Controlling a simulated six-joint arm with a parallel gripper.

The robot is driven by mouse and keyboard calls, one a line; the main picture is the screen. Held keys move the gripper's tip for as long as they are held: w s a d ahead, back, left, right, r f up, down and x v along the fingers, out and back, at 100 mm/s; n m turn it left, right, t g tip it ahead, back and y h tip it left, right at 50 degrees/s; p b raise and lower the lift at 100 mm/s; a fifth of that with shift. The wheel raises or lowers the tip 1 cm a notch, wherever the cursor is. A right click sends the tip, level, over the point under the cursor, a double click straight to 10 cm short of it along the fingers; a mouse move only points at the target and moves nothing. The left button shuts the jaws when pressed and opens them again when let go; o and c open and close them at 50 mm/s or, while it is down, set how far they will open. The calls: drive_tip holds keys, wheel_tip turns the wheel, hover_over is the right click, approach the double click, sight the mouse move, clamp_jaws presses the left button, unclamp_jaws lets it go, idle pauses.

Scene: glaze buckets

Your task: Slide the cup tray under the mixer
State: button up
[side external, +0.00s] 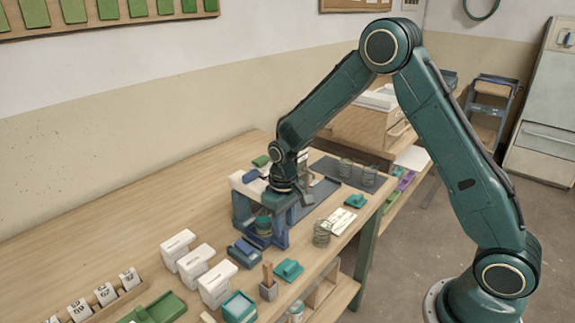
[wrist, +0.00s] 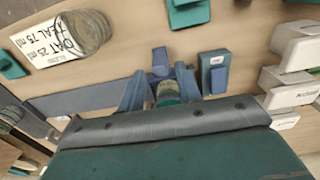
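A green-topped cup (side external: 263,222) stands low on a small blue piece that seems to be the cup tray (side external: 258,241). In the wrist view the cup (wrist: 168,91) shows between two blue uprights, and the tray's blue tab (wrist: 160,61) points away from me. My gripper (side external: 262,226) is directly above and around this spot, under the wrist. I cannot tell whether the blue uprights are my fingers or the mixer's legs. The teal body with a grey edge fills the lower wrist view and hides what is under it. The mixer is not clearly distinguishable.
A blue block (side external: 246,252) and several white boxes (side external: 196,266) stand to the left and front. A glass jar (side external: 322,234), a lettered card (side external: 338,221) and a teal block (side external: 288,270) lie on the right. The table's left rear is bare wood.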

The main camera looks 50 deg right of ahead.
drive_tip(key=shift+r, duration=2.55)
drive_tip(key=shift+r, duration=0.2)
drive_tip(key=shift+s+r, duration=0.1)
drive_tip(key=shift+r, duration=0.15)
drive_tip(key=s+r+t, duration=0.3)
drive_tip(key=s+r, duration=0.9)
drive_tip(key=r, duration=0.3)
drive_tip(key=s+r+t, duration=0.2)
drive_tip(key=s+r, duration=0.1)
drive_tip(key=s, duration=1.1)
drive_tip(key=shift+s+a+r+t, duration=0.15)
drive_tip(key=shift+s+r+t, duration=0.05)
drive_tip(key=shift+s+t, duration=0.15)
drive_tip(key=shift+w, duration=0.1)
drive_tip(key=shift+c, duration=0.3)
